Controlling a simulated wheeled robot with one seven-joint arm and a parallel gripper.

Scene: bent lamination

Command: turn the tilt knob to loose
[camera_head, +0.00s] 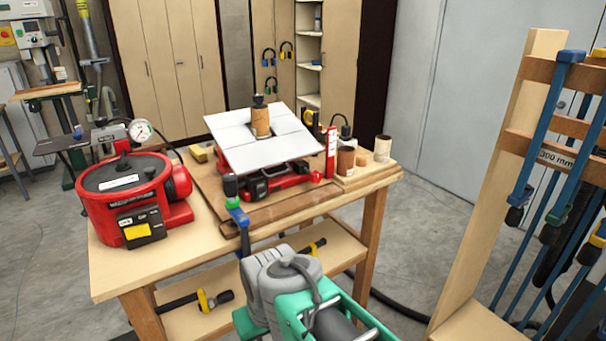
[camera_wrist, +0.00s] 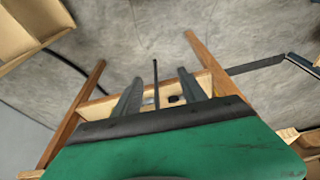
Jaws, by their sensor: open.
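A white tilted table (camera_head: 252,156) is mounted on a red base (camera_head: 275,182) on the workbench in the head view. It slopes, and a brown cylinder with a black top (camera_head: 260,122) stands on it. A dark round part (camera_head: 256,188) shows on the front of the red base; I cannot tell for sure whether it is the tilt knob or how it is set. My gripper (camera_wrist: 160,88) shows in the wrist view with its two dark fingers apart and nothing between them. My green and grey arm is low in front of the bench in the head view, apart from the red base.
A red vacuum pump (camera_head: 125,195) with a gauge stands at the left of the bench. A blue clamp (camera_head: 238,212) with a dark upright handle sits at the front edge. A clamp rack (camera_head: 545,160) rises at the far right.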

